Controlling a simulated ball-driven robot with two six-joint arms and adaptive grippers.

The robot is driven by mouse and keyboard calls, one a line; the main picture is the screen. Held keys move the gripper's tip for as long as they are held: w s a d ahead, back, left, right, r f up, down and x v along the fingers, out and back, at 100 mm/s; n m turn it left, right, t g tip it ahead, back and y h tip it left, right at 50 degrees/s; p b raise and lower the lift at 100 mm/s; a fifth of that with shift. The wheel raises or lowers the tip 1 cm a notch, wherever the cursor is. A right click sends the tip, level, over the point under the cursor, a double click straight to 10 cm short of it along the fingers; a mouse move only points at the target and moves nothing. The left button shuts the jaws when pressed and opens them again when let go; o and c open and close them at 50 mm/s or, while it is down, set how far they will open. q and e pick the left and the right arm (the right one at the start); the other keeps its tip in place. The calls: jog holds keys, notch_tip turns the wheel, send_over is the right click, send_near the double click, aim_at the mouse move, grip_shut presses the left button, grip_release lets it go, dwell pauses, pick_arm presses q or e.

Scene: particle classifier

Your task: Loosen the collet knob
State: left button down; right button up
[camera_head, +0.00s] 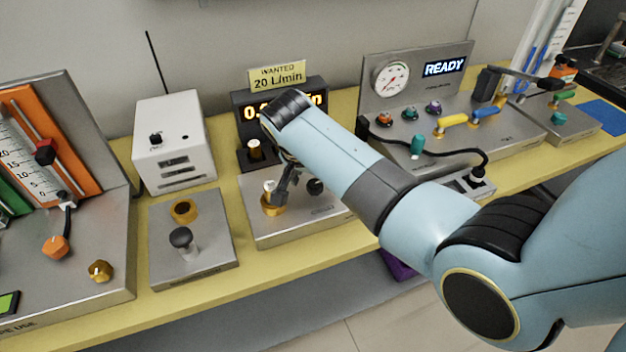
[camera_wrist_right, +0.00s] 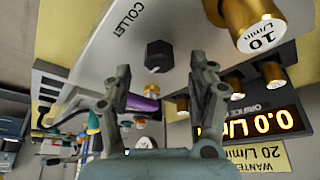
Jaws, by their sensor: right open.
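The collet knob is a small black knob on the metal panel, right of a brass piece in the head view (camera_head: 315,187). In the right wrist view it is a black faceted knob (camera_wrist_right: 159,54) beside the word COLLET. My right gripper (camera_head: 282,190) is over this panel, left of the knob in the head view and partly hidden by my arm. In the right wrist view the fingers of my right gripper (camera_wrist_right: 160,88) are spread, with nothing between their tips, and the knob appears beyond the gap. I cannot tell the exact distance. My left gripper is not in view.
A brass piece marked 10 L/min (camera_wrist_right: 250,22) stands close by on the same panel. The flow display (camera_wrist_right: 255,122) reads 0.0, with a WANTED 20 L/min sign (camera_head: 277,76) above it. A panel with a black-topped plunger (camera_head: 181,238) lies to the left.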

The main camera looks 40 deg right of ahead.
jog(key=shift+x, duration=1.25)
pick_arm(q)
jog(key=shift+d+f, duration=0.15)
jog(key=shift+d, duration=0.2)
pick_arm(e)
jog(key=c, duration=1.1)
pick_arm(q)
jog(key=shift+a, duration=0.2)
pick_arm(e)
jog(key=shift+c, duration=0.2)
